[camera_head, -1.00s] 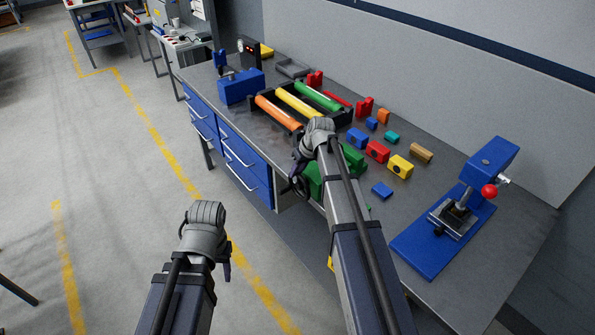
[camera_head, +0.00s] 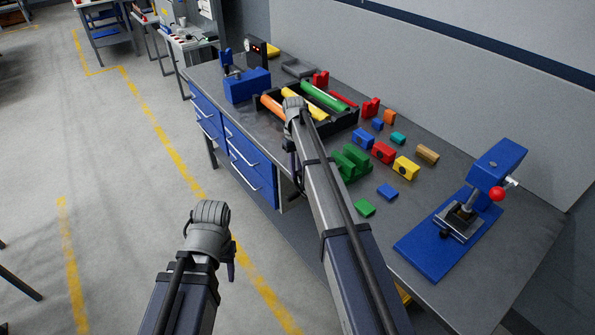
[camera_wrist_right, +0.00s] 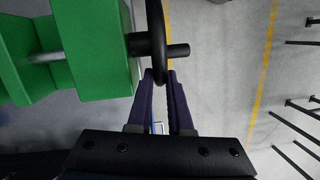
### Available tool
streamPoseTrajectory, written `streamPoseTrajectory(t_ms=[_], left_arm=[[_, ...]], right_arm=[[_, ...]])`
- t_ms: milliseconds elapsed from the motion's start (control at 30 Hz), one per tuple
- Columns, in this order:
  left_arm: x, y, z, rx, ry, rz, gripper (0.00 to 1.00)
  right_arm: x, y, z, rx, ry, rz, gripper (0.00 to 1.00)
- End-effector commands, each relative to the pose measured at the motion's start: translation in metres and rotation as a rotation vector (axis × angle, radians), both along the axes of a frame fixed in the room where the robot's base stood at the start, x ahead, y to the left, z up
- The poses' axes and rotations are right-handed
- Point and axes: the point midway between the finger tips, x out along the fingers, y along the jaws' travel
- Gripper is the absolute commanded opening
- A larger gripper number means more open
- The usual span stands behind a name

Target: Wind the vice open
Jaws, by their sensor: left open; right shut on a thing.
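The green vice (camera_head: 350,162) is at the front edge of the workbench, partly hidden by my right arm in the head view. In the right wrist view the vice (camera_wrist_right: 92,45) is at the left, with a grey rod across a gap between its green parts. Its dark handwheel (camera_wrist_right: 156,35) has a short handle (camera_wrist_right: 178,51) pointing right. My right gripper (camera_wrist_right: 161,78) is shut on the wheel's lower rim. In the head view the wheel is mostly hidden by my arm. My left gripper (camera_head: 231,262) is open and apart from everything, over the floor.
The workbench (camera_head: 470,290) carries a blue press (camera_head: 440,245) at the right, several coloured blocks (camera_head: 383,152), a black tray of coloured rods (camera_head: 343,122) and a blue box (camera_head: 247,86). Blue drawers (camera_head: 252,170) are below.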

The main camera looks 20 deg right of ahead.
Motion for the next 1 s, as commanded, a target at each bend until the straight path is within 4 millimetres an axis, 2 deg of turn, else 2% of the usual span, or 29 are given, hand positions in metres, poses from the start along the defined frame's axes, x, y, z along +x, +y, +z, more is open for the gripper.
streamPoseTrajectory(t_ms=[467,500,733,1000], left_arm=[[0.0,0.0,-0.0007,0.0,0.0,0.0,0.5],[0.0,0.0,-0.0006,0.0,0.0,0.0,0.5],[0.0,0.0001,-0.0006,0.0,0.0,0.0,0.5],[0.0,0.0,0.0001,0.0,0.0,0.0,0.5]], right_arm=[[-0.0008,0.0011,0.0001,-0.004,0.016,0.0,0.0],[-0.0007,0.0011,0.0001,-0.004,0.016,0.0,0.22],[-0.0001,0.0007,0.0,-0.003,0.014,0.0,0.47],[0.0004,0.0003,0.0007,-0.004,0.013,0.0,0.47]])
